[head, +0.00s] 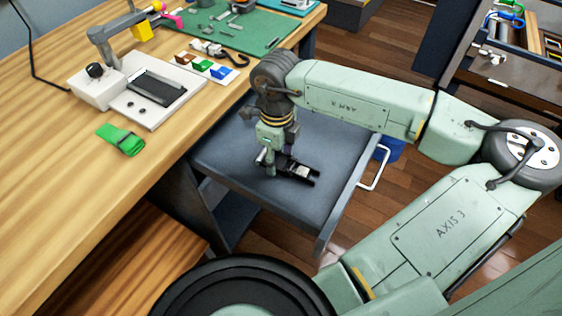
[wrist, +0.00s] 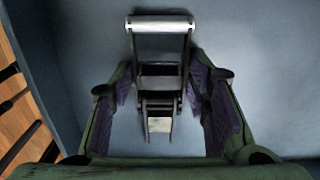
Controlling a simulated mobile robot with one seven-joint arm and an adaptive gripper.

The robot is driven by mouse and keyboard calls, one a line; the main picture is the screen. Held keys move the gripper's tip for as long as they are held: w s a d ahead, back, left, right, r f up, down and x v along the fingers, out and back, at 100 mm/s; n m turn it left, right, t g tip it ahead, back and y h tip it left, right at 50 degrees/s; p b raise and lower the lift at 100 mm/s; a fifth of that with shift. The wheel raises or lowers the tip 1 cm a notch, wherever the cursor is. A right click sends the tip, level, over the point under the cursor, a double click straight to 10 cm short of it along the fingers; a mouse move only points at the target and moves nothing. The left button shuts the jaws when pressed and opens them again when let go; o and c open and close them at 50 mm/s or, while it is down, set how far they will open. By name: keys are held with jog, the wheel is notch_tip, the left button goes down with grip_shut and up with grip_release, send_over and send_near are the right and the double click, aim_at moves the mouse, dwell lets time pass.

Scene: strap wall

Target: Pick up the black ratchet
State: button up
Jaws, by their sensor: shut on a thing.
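The black ratchet (head: 302,173) is at the dark blue-grey cart top (head: 228,150) in the head view. In the wrist view the ratchet (wrist: 161,76) lies lengthwise between my two fingers, with a pale metal bar at its far end. My gripper (head: 278,168) points down over the cart and is shut on the ratchet. The purple-lined fingers of my gripper (wrist: 162,88) flank it on both sides in the wrist view. I cannot tell whether the ratchet still touches the cart top.
A wooden workbench (head: 60,200) stands left of the cart, with a green strap roll (head: 120,139), a grey-white device (head: 150,98) and a green mat (head: 235,28) on it. A white handle (head: 375,172) sticks out at the cart's right side. Wooden floor shows beyond.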

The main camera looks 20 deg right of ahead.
aim_at(278, 160)
notch_tip(278, 160, up, 10)
jog(key=b, duration=0.1)
jog(key=shift+b, duration=0.4)
